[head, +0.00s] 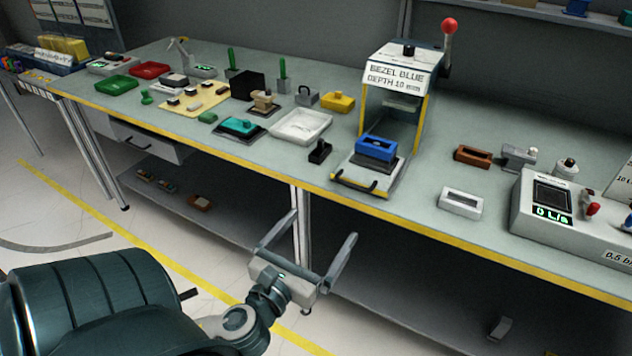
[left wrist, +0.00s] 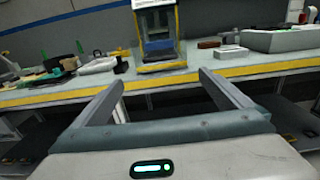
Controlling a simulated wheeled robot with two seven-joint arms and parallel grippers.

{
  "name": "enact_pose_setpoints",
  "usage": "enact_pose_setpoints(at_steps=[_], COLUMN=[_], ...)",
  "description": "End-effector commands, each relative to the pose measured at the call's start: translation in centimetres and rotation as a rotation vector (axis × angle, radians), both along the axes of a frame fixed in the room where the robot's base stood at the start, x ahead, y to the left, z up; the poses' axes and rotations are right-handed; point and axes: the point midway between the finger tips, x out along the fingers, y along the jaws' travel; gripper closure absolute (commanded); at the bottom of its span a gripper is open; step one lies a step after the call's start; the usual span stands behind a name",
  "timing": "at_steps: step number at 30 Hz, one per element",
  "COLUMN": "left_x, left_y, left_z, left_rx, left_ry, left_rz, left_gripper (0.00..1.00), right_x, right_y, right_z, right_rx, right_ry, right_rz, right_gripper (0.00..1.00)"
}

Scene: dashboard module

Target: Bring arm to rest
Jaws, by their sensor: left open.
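My left gripper (head: 314,250) is open and empty. It is in front of the workbench, apart from the yellow front edge, over the floor and lower shelf area. In the left wrist view my left gripper (left wrist: 158,95) shows both fingers spread wide with nothing between them. My left arm (head: 240,325) reaches in from the bottom left of the head view. My right gripper does not show in either view.
The workbench (head: 400,210) carries a press labelled "BEZEL BLUE" (head: 395,72) with a blue block (head: 376,148) in front. A white tray (head: 301,127), a white frame (head: 460,202), a brown frame (head: 473,156) and a gauge box (head: 570,225) stand around it. Floor left is clear.

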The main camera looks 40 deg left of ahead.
Motion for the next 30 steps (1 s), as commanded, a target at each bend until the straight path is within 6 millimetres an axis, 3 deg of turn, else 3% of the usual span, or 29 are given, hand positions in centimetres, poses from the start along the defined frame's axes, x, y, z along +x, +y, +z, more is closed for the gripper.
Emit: enact_pose_setpoints(at_steps=[23, 26, 30], left_x=[-0.4, -0.2, 0.5], left_y=[-0.1, -0.1, -0.2], left_z=[-0.1, -1.0, -4.3], left_rx=[-0.003, -0.028, -0.126], left_ry=[0.001, 0.012, 0.049], left_rz=[-0.001, -0.001, -0.004], left_gripper=[0.02, 0.02, 0.02], right_x=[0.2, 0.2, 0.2], right_y=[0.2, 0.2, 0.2], right_z=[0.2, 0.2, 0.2], right_rx=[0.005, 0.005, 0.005], right_ry=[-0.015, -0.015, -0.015], right_rz=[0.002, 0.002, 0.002], right_gripper=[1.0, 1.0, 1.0])
